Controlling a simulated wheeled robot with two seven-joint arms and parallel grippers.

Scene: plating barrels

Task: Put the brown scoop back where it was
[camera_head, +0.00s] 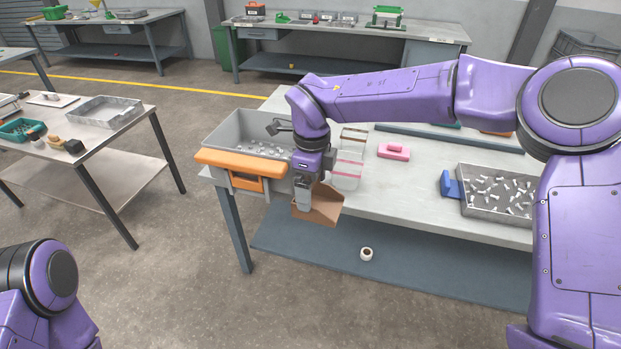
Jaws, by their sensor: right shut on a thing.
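The brown scoop (322,207) hangs from my right gripper (304,205) at the front edge of the grey table (400,205). The gripper points down and is shut on the scoop; the wrist hides its handle. I cannot tell whether the scoop touches the table. My left arm shows only at the lower left corner, and its gripper is out of view.
A grey bin (232,128) with an orange front bar (240,162) stands left of the gripper. A clear container (348,170) is just behind the scoop. A pink block (394,151) and a tray of white parts (512,212) lie to the right. A white roll (366,254) lies below.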

